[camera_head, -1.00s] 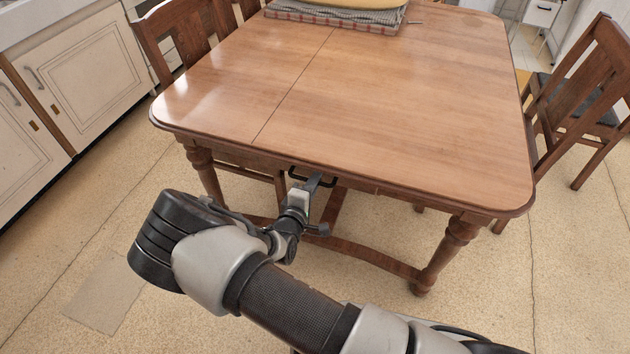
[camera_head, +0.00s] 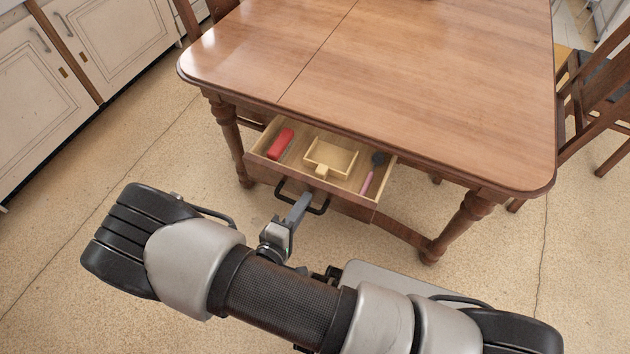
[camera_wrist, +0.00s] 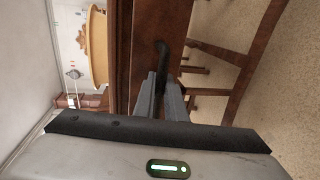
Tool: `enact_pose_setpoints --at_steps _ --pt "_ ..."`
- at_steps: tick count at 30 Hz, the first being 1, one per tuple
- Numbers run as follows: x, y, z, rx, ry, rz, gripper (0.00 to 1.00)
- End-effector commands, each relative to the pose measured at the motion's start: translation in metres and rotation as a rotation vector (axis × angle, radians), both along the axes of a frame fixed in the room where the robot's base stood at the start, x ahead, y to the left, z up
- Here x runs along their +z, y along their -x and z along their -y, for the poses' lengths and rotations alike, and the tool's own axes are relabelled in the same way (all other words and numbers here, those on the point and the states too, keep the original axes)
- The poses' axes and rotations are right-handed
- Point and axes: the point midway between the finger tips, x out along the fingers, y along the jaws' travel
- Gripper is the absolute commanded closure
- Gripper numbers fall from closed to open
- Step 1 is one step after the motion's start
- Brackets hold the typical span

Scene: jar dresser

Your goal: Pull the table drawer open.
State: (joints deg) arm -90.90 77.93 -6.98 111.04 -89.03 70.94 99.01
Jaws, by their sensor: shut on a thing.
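The table drawer (camera_head: 335,193) stands partly pulled out from under the near edge of the wooden table (camera_head: 370,75). Its dark bar handle (camera_head: 318,211) is on the front. My gripper (camera_head: 303,203) is shut on the handle. In the wrist view, the two fingers of my gripper (camera_wrist: 161,90) close around the dark handle (camera_wrist: 162,50) against the brown wooden front. Inside the drawer are a red item (camera_head: 281,144), a small light wooden box (camera_head: 331,158), and a utensil with a pink handle (camera_head: 367,184) and a dark head.
White cabinets (camera_head: 95,50) stand at the left. A wooden chair (camera_head: 600,95) stands at the right of the table. Turned table legs (camera_head: 455,228) flank the drawer. The speckled floor in front of the table is clear apart from my arm.

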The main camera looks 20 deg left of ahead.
Motion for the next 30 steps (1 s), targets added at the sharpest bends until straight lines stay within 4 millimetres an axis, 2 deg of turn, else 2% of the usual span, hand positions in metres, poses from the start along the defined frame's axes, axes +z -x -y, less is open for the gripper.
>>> enact_pose_setpoints --at_steps 1,6,12,28,29,30 --pt "-0.001 0.012 -0.002 0.003 0.000 0.000 1.00" --pt "-0.001 0.042 -0.004 0.002 0.001 0.000 1.00" --pt "0.000 0.062 -0.005 0.001 -0.001 0.001 1.00" --pt "0.000 0.072 -0.006 0.002 -0.001 -0.003 1.00" --pt "0.000 0.073 -0.006 0.002 -0.001 -0.003 0.84" --pt "0.000 0.072 -0.006 0.003 -0.001 -0.003 0.82"
